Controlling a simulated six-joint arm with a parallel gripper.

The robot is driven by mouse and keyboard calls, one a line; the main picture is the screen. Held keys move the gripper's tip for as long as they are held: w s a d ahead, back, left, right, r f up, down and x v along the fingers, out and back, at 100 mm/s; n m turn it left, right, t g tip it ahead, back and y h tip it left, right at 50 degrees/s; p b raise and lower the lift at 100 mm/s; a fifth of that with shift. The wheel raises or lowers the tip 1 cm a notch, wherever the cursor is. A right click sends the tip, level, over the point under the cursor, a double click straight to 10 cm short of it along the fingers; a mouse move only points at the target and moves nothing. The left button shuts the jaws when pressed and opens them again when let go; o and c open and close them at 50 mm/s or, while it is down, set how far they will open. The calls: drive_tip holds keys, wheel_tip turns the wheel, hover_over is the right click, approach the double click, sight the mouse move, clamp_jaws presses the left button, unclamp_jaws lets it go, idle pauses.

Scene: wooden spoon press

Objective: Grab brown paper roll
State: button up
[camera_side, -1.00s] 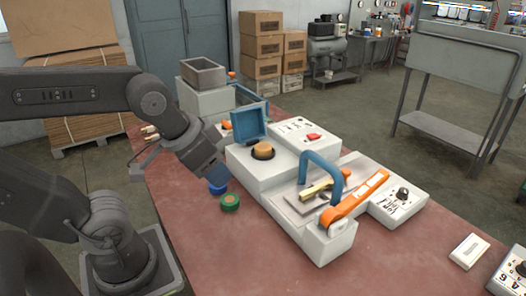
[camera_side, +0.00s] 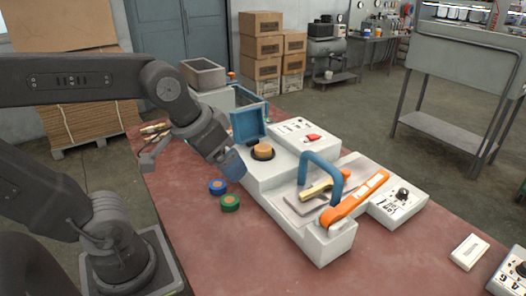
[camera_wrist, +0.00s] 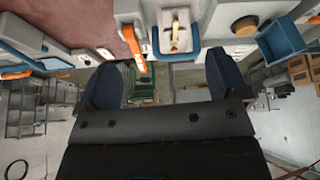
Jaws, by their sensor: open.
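The brown paper roll (camera_side: 263,150) sits in the round dark recess on top of a white machine, beside its raised blue lid (camera_side: 249,124). It also shows near the top right of the wrist view (camera_wrist: 244,26). My gripper (camera_side: 232,166) is just left of that machine in the side view, above the table. In the wrist view my gripper's two dark blue fingers (camera_wrist: 165,78) are spread apart with nothing between them. The brown roll lies outside the gap, up and to the right there.
A blue roll (camera_side: 217,187) and a green roll (camera_side: 230,202) lie on the red table (camera_side: 205,255). A press with a blue handle (camera_side: 326,168) and an orange lever (camera_side: 353,200) stands right of the gripper. The front of the table is mostly clear.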

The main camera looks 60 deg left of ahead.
drive_tip(key=w+a+r+n+g, duration=0.25)
drive_tip(key=w+a+n, duration=0.25)
drive_tip(key=w, duration=0.5)
drive_tip(key=n+g+y, duration=0.1)
drive_tip(key=n+g, duration=0.2)
drive_tip(key=n, duration=0.9)
hover_over(263, 147)
drive_tip(key=f, duration=1.7)
drive_tip(key=shift+w+d+f, duration=0.2)
drive_tip(key=shift+d, duration=0.15)
drive_tip(key=shift+s+a+f, duration=0.1)
drive_tip(key=shift+a+f, duration=0.1)
drive_tip(key=shift+f, duration=1.1)
drive_tip(key=shift+s+a+f, duration=0.1)
drive_tip(key=shift+a+f, duration=0.05)
drive_tip(key=shift+f, duration=1.15)
drive_tip(key=shift+c, duration=0.3)
drive_tip(key=c, duration=0.9)
